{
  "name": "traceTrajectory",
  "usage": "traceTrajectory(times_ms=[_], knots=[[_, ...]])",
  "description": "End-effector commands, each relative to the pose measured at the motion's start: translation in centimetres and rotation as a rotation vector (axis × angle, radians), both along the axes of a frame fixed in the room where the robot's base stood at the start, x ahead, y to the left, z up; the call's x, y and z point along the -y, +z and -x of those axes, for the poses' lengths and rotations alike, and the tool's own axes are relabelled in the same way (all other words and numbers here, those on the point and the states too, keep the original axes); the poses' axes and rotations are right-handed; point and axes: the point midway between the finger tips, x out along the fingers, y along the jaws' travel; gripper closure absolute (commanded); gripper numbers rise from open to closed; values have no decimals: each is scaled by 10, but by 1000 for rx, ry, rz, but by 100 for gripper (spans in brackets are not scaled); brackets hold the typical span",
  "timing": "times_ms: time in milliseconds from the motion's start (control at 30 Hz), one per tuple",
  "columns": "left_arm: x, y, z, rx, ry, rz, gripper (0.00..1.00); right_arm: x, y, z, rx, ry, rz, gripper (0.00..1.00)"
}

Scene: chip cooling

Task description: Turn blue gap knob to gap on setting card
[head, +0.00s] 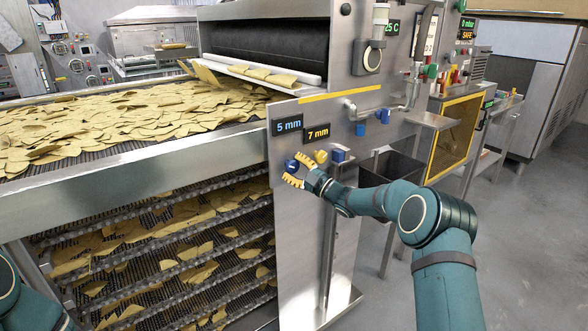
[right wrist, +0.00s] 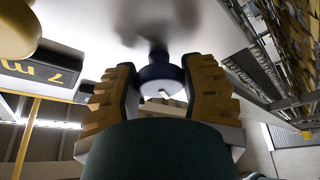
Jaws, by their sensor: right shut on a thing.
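The blue gap knob (head: 291,165) sits on the grey machine panel, below a display (head: 287,126) reading 5 mm in blue. My right gripper (head: 294,175) is at the panel with its yellow fingers around this knob. In the right wrist view the blue knob (right wrist: 158,75) lies between the two ridged finger pads (right wrist: 160,92), which are shut on it. A white card (head: 430,34) hangs higher on the machine; it is partly covered and most of its text cannot be read. My left gripper is out of view.
A yellow knob (head: 320,156) is close to the right of the blue one, under a display (head: 318,133) reading 7 mm. A blue block (head: 338,155) sticks out further right. Chips cover the conveyor (head: 60,190) at left. Open floor lies right of my arm.

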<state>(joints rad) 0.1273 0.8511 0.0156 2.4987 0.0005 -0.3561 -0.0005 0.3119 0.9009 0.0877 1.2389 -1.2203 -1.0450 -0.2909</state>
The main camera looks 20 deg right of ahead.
Motion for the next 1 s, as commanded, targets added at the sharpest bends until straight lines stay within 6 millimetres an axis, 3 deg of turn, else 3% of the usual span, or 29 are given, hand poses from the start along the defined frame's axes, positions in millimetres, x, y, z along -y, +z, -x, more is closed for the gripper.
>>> traceTrajectory(times_ms=[167,200,267,300,667,1000], knots=[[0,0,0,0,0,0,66,0,0,0,1,0,1,92],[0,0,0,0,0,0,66,0,0,0,1,0,1,50],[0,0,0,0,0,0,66,0,0,0,1,0,1,29],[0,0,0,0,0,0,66,0,0,0,1,0,1,23],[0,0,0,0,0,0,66,3,-1,3,-1,0,2,23],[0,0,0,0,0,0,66,37,-16,47,-2,-3,1,23]])
